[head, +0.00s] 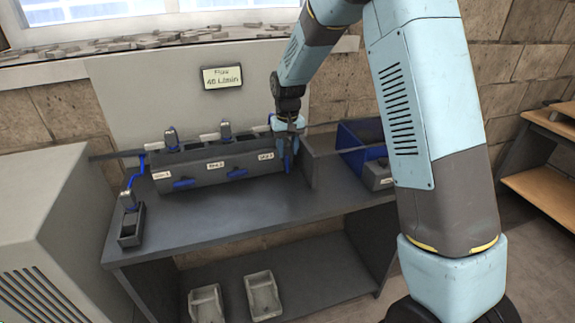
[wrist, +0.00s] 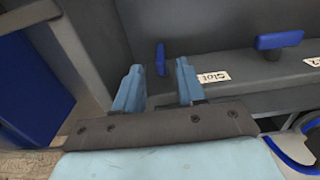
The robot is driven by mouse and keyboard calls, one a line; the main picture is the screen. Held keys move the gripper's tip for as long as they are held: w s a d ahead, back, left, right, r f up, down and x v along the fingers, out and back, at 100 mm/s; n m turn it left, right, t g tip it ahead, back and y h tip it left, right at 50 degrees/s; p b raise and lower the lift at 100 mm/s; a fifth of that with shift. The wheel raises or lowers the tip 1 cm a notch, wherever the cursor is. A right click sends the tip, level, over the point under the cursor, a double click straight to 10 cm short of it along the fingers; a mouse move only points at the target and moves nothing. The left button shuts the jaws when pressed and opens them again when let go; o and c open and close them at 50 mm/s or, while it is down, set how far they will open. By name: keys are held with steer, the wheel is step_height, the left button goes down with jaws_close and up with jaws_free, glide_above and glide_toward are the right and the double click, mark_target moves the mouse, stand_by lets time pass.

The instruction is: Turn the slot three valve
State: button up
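The slot three valve is a blue handle at the right end of the dark grey manifold (head: 215,168) in the head view. The wrist view shows its handle (wrist: 160,59) as a narrow upright bar, unlike the wide level slot two handle (wrist: 279,40). My gripper (head: 288,150) is at the manifold's right end and partly hides the slot three valve there. In the wrist view my gripper (wrist: 158,76) is open, with the upright handle showing between its fingertips. Gaps show on both sides of the handle; I cannot tell the depth of overlap.
The slot one handle (head: 185,183) and slot two handle (head: 237,173) lie level to the left. A divider (head: 322,160) and a blue bin (head: 362,140) stand close on the right. The bench top (head: 220,210) in front is mostly clear. A flow sign (head: 222,77) hangs above.

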mark_target(287, 157)
steer(key=shift+f, duration=3.2)
jaws_close()
